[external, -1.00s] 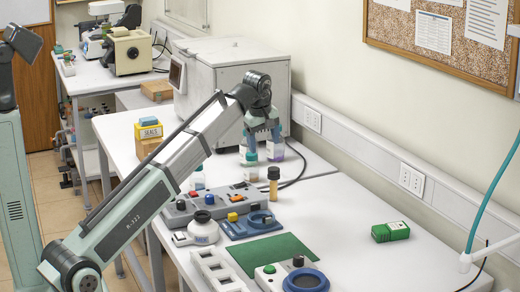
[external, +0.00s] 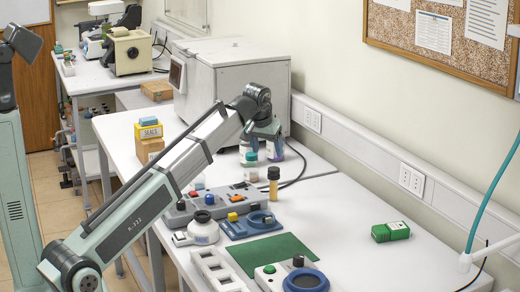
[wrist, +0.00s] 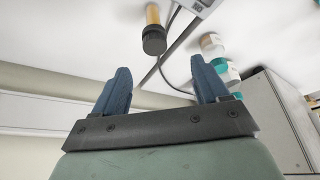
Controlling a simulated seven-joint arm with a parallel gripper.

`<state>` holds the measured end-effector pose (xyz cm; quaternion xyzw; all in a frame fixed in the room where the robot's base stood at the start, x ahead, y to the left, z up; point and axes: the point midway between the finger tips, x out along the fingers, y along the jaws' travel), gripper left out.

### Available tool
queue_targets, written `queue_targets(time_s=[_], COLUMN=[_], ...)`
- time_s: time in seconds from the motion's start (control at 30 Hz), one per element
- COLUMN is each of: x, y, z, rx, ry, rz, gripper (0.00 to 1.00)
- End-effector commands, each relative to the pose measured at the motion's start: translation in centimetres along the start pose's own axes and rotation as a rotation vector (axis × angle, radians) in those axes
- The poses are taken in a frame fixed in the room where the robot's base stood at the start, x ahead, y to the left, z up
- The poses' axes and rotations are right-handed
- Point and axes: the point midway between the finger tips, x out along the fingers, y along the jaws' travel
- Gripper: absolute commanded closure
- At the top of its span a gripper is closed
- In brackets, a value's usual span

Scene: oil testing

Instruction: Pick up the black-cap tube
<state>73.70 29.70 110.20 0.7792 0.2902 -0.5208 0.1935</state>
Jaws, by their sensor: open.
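An amber tube with a dark cap (wrist: 154,40) shows at the top of the wrist view, ahead of the gap between my fingers. In the external view the amber tube (external: 273,184) stands upright on the table, and its cap looks dark olive-brown there. My gripper (wrist: 161,73) is open, with two blue fingers spread wide and nothing between them. In the external view my gripper (external: 270,131) is above and behind the tube, clear of it. The wrist view is tilted, and only part of the tube shows in it.
A grey control box (external: 210,203) is left of the tube, and a large white machine (external: 235,85) behind. A black cable (external: 300,165) runs nearby. The table's right is mostly clear.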

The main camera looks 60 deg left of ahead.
Motion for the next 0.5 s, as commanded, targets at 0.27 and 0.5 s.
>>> queue_targets(time_s=[0.27,0.5], x=[3.9,4.9], y=[0.0,0.0], z=[0.0,0.0], rx=[-0.002,-0.002], ry=[-0.001,0.000], rz=[0.000,0.000], gripper=[0.26,0.26])
